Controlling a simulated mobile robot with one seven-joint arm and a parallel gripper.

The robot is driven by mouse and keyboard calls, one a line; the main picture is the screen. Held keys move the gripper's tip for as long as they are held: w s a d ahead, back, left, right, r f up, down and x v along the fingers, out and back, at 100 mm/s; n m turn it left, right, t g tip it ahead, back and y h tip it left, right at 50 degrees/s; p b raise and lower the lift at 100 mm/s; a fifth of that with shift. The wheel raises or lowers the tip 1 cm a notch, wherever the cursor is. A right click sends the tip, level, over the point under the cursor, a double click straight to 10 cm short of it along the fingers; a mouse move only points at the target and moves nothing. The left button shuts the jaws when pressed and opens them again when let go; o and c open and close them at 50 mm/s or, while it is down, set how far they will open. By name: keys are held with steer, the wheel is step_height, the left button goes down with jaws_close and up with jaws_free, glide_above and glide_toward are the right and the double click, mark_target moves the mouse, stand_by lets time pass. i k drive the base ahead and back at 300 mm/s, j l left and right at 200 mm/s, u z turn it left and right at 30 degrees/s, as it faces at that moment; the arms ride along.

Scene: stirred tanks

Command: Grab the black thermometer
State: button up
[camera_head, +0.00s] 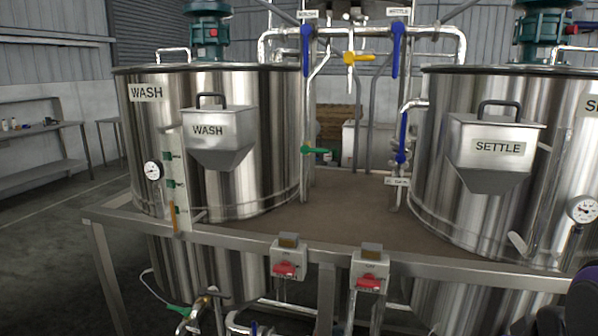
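I cannot make out with certainty a black thermometer. Two round dial gauges with white faces show. One gauge (152,171), with a dark rim, is on the left side of the WASH tank (265,150). The other gauge (582,209), with a pale rim and a red mark, is at the front right of the SETTLE tank (440,160), near the picture's right edge. A thin orange-yellow stick (174,219) stands upright below the green fittings on the WASH tank.
The tanks stand in a steel-framed platform (345,262). Two control boxes with red parts (285,262) (368,272) hang on its front edge. Pipes with blue, yellow and green valve handles (306,50) run between the tanks. Open floor (45,260) lies to the left, before a shelf (40,130).

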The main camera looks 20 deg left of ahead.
mark_target(153, 169)
steer(key=u, duration=1.8)
steer(key=i+u, duration=0.2)
steer(key=u, duration=0.3)
steer(key=i+u, duration=0.25)
steer(key=u, duration=0.25)
steer(key=k+l, duration=0.05)
